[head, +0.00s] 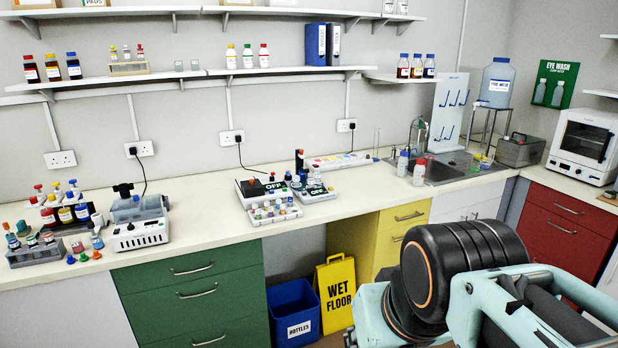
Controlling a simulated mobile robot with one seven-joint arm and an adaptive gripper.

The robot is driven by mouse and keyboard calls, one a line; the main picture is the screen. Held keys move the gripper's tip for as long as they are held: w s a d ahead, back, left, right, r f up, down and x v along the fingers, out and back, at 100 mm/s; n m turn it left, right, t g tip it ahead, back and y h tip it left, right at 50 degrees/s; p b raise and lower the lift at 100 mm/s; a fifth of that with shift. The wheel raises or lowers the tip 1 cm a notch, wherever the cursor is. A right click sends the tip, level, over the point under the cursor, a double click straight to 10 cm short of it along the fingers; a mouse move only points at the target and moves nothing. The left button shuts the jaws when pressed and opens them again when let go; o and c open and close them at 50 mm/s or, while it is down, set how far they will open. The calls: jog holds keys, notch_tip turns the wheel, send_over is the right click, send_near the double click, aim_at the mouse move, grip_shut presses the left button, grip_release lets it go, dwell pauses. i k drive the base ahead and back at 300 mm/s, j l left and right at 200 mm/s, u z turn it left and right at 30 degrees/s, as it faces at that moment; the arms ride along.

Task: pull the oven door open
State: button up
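The white oven (583,145) stands on the bench at the far right, above the red drawers. Its front door (584,140) has a dark window and looks shut. A thin handle (607,147) runs along the door's right side. My arm fills the lower right of the head view, below and in front of the oven and apart from it. I cannot make out my gripper's fingertips in this view.
Red drawers (568,225) are below the oven. The sink (445,169) lies further left.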

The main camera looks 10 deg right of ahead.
aim_at(608, 149)
jog(key=i+l+z, duration=0.15)
jog(key=l+z, duration=0.3)
jog(key=i+l+z, duration=0.2)
jog(key=z, duration=0.2)
jog(key=i+l+z, duration=0.2)
jog(key=z, duration=0.25)
jog(key=i+l+z, duration=0.1)
jog(key=i+z, duration=0.55)
jog(key=i, duration=2.4)
